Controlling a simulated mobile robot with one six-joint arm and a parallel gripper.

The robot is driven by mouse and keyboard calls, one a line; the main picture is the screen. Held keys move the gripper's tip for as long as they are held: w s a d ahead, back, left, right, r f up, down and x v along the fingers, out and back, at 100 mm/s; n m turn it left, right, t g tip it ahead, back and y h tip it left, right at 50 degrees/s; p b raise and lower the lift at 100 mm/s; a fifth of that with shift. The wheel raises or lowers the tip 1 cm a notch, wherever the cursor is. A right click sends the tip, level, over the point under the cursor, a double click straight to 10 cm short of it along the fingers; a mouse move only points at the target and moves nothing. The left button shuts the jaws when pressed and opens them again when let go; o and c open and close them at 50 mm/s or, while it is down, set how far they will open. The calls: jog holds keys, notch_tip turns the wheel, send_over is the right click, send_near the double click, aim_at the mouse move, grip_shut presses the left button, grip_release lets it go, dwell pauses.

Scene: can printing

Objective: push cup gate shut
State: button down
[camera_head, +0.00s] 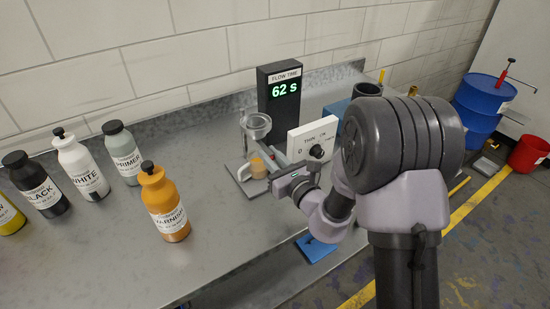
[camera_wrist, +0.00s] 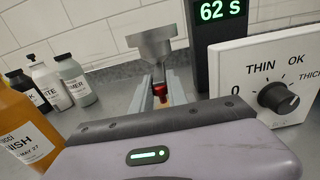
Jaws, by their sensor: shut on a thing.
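The flow cup (camera_head: 257,126) is a grey metal funnel on a stand over a small plate. In the wrist view, the cup (camera_wrist: 153,42) is straight ahead, its narrow spout pointing down. A small red piece, which I take for the cup gate (camera_wrist: 160,91), sits under the spout between my two fingers. My gripper (camera_wrist: 163,96) is closed on this red piece, reaching in level from the right. My gripper (camera_head: 269,158) also shows beside the stand in the head view, where the gate is hidden.
A black timer display (camera_head: 281,92) reads 62 s. A white dial panel (camera_head: 313,141), marked THIN and OK, stands close to my gripper's right. An orange varnish bottle (camera_head: 165,205) and several other bottles stand left. The bench (camera_head: 120,255) is clear in front.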

jog(key=c, duration=1.6)
grip_release()
jog(key=o, duration=0.3)
jog(key=shift+w+a, duration=0.1)
jog(key=shift+w, duration=0.05)
jog(key=p+v, duration=0.8)
jog(key=v, duration=0.9)
jog(key=shift+p, duration=0.3)
